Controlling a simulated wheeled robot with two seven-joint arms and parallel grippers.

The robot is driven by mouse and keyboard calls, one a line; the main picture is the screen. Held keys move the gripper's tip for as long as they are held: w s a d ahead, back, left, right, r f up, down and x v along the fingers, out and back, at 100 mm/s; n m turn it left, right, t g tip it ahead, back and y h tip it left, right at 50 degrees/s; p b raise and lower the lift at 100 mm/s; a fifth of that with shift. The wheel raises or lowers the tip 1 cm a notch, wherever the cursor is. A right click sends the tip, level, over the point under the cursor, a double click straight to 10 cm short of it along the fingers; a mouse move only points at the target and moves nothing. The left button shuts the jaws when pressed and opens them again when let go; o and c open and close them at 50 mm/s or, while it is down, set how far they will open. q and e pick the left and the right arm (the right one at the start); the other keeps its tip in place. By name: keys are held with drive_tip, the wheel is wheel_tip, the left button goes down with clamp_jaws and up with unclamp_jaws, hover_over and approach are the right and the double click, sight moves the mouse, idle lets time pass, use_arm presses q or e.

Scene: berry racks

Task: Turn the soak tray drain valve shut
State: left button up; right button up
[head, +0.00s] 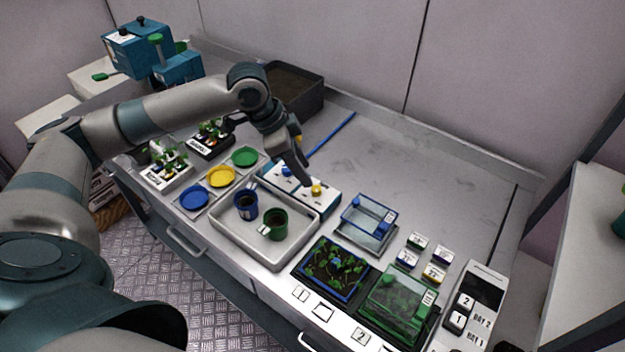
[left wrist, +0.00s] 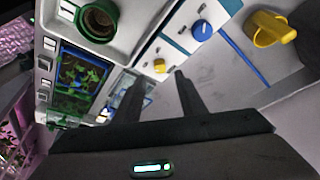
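The pale soak tray (head: 236,238) holds a blue pot (head: 246,206) and a green pot (head: 274,224). Behind it a white and blue box carries a yellow knob (head: 316,188) and a blue knob (head: 286,171). I cannot tell for sure which knob is the drain valve. My left gripper (head: 304,184) points down just beside the yellow knob. In the left wrist view its fingers (left wrist: 160,78) are apart and empty, with the yellow knob (left wrist: 159,66) just beyond the gap and the blue knob (left wrist: 201,28) farther off. My right gripper is not in view.
Blue, yellow and green saucers (head: 221,176) lie left of the tray. A clear blue-rimmed box (head: 367,222) and seedling trays (head: 335,268) stand to the right. A yellow can (left wrist: 268,27) and a blue strip (left wrist: 245,60) lie behind.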

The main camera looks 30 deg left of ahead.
sight(315, 188)
use_arm(q)
drive_tip(key=p+x, duration=0.1)
drive_tip(key=x, duration=0.5)
drive_tip(key=shift+d+f, duration=0.1)
drive_tip(key=shift+f, duration=0.2)
clamp_jaws()
